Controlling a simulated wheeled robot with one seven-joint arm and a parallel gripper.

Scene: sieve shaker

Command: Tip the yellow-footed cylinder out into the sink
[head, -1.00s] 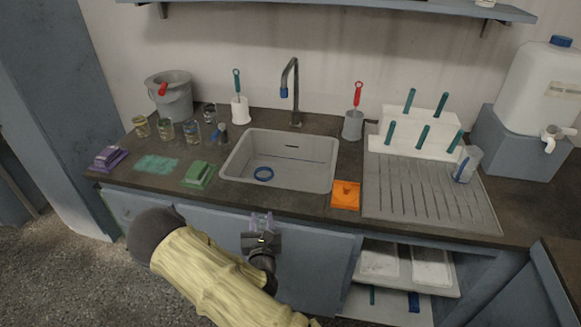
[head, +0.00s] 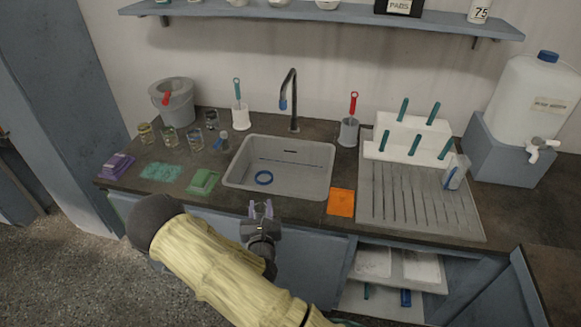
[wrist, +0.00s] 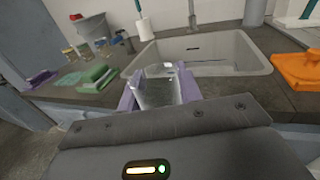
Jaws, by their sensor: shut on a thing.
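My gripper (head: 262,210) is in front of the counter's front edge, just below the sink in the head view. In the wrist view its purple fingers (wrist: 160,92) are shut on a clear glass cylinder (wrist: 158,90). The cylinder's foot is hidden, so I cannot see a yellow colour on it. I cannot tell whether it holds liquid. The sink also shows behind the cylinder in the wrist view (wrist: 225,60).
A tap (head: 293,100) stands behind the sink. A shelf (head: 330,16) hangs above.

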